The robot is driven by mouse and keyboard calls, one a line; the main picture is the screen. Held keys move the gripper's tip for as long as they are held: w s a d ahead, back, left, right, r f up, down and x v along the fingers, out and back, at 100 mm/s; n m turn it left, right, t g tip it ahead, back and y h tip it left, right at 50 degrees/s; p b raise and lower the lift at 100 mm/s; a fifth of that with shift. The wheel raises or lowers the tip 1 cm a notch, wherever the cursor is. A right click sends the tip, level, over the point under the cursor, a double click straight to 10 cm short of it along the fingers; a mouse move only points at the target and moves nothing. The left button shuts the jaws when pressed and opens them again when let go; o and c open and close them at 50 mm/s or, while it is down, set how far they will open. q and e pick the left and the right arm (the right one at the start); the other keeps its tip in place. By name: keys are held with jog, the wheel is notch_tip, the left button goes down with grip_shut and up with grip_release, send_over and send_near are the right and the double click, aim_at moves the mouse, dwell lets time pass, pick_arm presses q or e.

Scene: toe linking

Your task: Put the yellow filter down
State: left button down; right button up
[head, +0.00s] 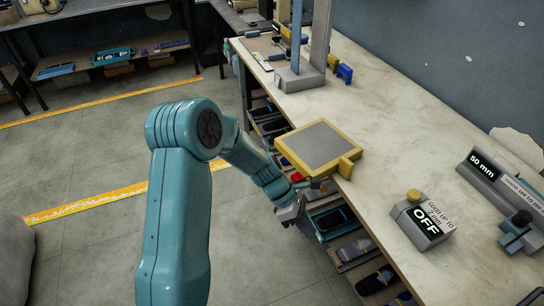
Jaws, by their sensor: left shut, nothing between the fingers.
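The yellow filter (318,146), a square yellow frame around a grey panel with a yellow tab at its near right corner, is at the left edge of the workbench (400,150). Its right part is over the bench top and its left part juts out past the edge. I cannot tell how firmly it rests there. My left gripper (305,218) is shut and empty, just below the filter's near side, beside the shelves under the bench. I cannot tell whether it touches the filter. My right gripper is not in view.
A grey block marked OFF (422,222) and a long grey gauge marked 50 mm (500,188) stand at the right of the bench. A grey post on a base (299,77) stands behind the filter. Shelves (335,222) hold shoes below. The bench middle is clear.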

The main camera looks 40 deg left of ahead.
pick_arm(q)
jog(key=w+a+r+n+t+y, duration=0.1)
jog(key=a+r+n+t, duration=0.15)
jog(key=a+r, duration=0.5)
jog(key=w+a+r+n+t, duration=0.2)
jog(key=a+r+t, duration=0.1)
jog(key=a+r, duration=0.4)
jog(key=s+a+r+n+y+p, duration=0.1)
jog(key=s+a+r+y, duration=0.1)
jog(key=a, duration=0.5)
jog(key=n+t+y, duration=0.1)
jog(key=y, duration=0.1)
send_near(280, 148)
jog(key=shift+x, duration=2.9)
